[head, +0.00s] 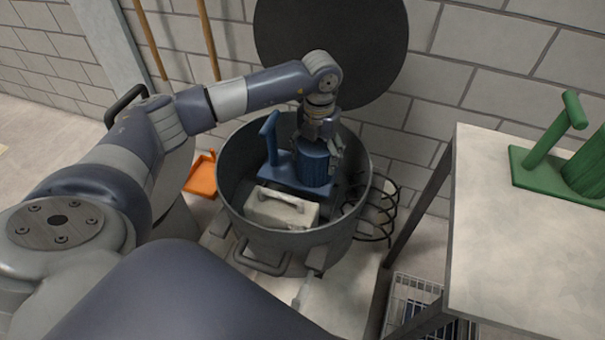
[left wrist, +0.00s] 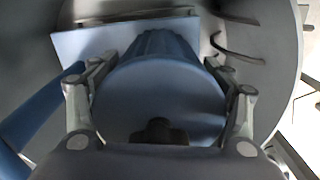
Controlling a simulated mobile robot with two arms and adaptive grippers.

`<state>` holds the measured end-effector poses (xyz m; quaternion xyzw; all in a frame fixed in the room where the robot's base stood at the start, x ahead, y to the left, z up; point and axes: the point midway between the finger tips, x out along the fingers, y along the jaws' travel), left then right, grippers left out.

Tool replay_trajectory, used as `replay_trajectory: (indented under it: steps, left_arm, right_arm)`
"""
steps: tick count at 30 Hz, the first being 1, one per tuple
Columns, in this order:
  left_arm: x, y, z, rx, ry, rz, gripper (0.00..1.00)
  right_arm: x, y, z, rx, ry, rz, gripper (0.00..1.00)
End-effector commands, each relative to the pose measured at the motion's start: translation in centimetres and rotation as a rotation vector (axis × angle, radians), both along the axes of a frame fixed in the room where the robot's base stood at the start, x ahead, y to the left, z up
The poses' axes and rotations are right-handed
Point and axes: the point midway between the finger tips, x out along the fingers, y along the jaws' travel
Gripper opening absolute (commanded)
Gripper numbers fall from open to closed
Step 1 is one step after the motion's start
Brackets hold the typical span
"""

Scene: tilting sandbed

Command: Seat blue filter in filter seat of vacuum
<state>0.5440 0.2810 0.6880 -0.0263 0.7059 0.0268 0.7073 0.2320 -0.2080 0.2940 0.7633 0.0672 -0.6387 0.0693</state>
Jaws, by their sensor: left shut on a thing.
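The blue filter (head: 313,165) is a ribbed cylinder on a flat blue plate with an upright handle at one side. It is inside the grey round drum of the vacuum (head: 225,187), whose round dark lid (head: 330,45) stands open behind. My left gripper (head: 320,143) reaches down from above and is shut on the filter's cylinder. In the left wrist view the fingers (left wrist: 160,100) lie on both sides of the blue cylinder (left wrist: 160,85). The filter seat cannot be made out; the filter and drum wall hide the area below. My right gripper is not in view.
A pale block with a handle (head: 282,210) sits in the drum in front of the filter. A table (head: 520,260) at right holds a green handled part (head: 545,160). An orange dustpan (head: 202,176), dark wire coils (head: 385,210) and a wire basket (head: 412,295) surround the drum.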

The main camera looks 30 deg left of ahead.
Motion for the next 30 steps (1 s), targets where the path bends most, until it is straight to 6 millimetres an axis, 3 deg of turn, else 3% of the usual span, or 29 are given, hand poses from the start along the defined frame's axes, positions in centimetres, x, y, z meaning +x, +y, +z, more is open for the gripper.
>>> replay_trajectory:
  steps: [6, 14, 21, 30]
  left_arm:
    - [0.0, 0.0, -4.1, 0.0, 0.003, 0.007, 0.32]
    - [0.0, 0.0, -6.3, 0.0, 0.001, 0.006, 0.32]
    - [0.0, -0.1, -9.4, 0.0, 0.002, 0.004, 0.32]
    - [0.0, 0.0, -9.6, 0.0, 0.0, 0.004, 0.32]
  right_arm:
    - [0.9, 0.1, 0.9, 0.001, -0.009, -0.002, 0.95]
    - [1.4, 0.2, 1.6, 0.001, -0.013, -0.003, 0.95]
    - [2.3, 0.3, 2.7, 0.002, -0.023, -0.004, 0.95]
    - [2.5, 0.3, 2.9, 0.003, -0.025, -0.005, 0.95]
